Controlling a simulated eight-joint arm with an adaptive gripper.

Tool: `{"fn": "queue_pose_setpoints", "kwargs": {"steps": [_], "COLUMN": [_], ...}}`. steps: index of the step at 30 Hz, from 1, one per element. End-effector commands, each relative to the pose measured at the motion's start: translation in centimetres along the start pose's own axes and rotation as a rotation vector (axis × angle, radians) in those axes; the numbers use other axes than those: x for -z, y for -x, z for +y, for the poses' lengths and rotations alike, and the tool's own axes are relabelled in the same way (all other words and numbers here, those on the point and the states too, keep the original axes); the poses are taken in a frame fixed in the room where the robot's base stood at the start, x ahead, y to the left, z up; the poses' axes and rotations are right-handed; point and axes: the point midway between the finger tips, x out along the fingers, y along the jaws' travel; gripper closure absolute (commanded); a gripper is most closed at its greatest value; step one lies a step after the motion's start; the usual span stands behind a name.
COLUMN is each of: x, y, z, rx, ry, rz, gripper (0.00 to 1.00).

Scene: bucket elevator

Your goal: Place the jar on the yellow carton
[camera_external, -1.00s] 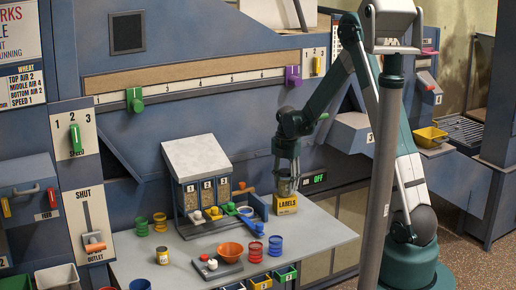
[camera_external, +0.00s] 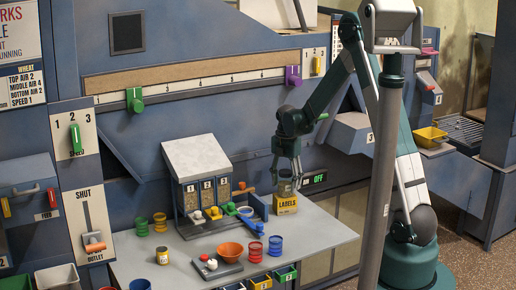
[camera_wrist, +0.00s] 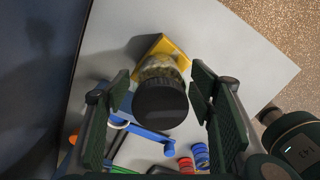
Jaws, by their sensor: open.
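The jar (camera_external: 285,184) has clear walls and a dark lid. It stands on top of the yellow carton (camera_external: 287,205) marked LABELS, at the back right of the grey table. In the wrist view the dark lid (camera_wrist: 160,103) hides most of the jar, and part of the yellow carton (camera_wrist: 168,46) shows beyond it. My gripper (camera_external: 286,172) is just above and around the jar, pointing down. In the wrist view its two fingers (camera_wrist: 165,95) are spread, with a gap on each side of the lid.
A sample stand (camera_external: 199,160) with numbered compartments stands left of the carton. An orange bowl (camera_external: 230,251), red rings (camera_external: 256,252) and blue rings (camera_external: 275,246) are on the table in front.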

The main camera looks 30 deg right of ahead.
Motion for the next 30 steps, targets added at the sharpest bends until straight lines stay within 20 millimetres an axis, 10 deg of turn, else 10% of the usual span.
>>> {"fn": "queue_pose_setpoints", "kwargs": {"steps": [30], "x": [0.0], "y": [11.5], "z": [0.0], "rx": [0.000], "ry": [0.000], "rz": [0.000], "gripper": [0.46]}}
